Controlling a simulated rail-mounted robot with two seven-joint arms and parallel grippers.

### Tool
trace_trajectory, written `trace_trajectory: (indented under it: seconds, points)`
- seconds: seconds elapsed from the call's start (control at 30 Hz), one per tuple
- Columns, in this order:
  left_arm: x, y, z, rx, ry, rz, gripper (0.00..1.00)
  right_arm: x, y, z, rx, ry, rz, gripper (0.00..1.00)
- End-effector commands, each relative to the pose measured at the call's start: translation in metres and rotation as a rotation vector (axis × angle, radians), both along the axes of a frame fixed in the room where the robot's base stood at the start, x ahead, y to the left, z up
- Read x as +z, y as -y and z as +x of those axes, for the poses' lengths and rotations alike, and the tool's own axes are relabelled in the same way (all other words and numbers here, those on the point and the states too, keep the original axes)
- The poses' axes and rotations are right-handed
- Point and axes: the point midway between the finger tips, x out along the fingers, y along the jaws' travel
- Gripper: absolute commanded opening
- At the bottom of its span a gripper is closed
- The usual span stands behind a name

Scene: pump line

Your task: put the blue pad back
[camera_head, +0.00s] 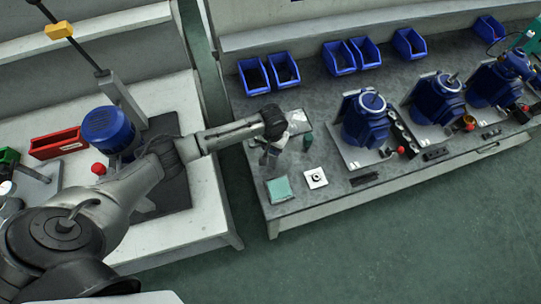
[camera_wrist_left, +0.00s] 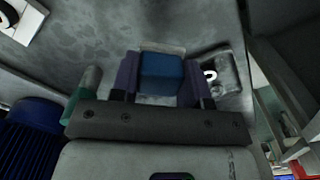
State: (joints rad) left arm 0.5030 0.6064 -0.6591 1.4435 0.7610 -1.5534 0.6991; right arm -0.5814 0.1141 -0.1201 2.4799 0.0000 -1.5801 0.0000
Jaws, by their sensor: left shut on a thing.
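My left gripper (camera_head: 267,154) is low over the left end of the grey workbench (camera_head: 235,118) in the head view. In the left wrist view its two purple-grey fingers are shut on the blue pad (camera_wrist_left: 162,72), a small blue block. A pale edge shows behind and below the pad; I cannot tell whether the pad touches anything there. In the head view the pad is too small or hidden to make out. My right gripper is not in view.
A green cylinder (camera_wrist_left: 84,92) stands close beside the left finger. A grey tray (camera_wrist_left: 238,82) with a white hook-shaped mark is on the other side. A teal square (camera_head: 279,189) and white plate (camera_head: 316,178) lie toward the front edge. Blue pumps (camera_head: 365,118) stand to the right.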

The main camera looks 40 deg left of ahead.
Motion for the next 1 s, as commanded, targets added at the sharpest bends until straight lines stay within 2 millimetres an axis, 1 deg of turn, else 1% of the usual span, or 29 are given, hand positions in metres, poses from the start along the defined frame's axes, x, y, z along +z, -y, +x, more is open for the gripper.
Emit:
trace_trajectory:
  seconds: [0.03, 0.1, 0.27, 0.33, 0.6, 1.0]
  points:
    - [-0.004, 0.0, -0.005, -0.001, -0.001, 0.001, 0.23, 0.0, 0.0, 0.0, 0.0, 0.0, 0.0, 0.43]
    - [-0.006, 0.001, -0.009, -0.002, -0.001, 0.0, 0.23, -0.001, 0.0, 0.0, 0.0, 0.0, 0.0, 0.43]
    - [-0.009, 0.002, -0.013, -0.001, -0.001, 0.0, 0.23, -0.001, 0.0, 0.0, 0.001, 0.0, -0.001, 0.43]
    - [-0.013, 0.002, -0.013, -0.001, -0.001, 0.0, 0.23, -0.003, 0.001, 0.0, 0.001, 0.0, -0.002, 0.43]
    - [-0.046, 0.001, -0.013, 0.0, -0.001, 0.001, 0.23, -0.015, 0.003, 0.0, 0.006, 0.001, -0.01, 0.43]
    - [-0.049, 0.002, -0.012, 0.0, 0.0, 0.0, 0.23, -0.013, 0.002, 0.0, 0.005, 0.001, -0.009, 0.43]
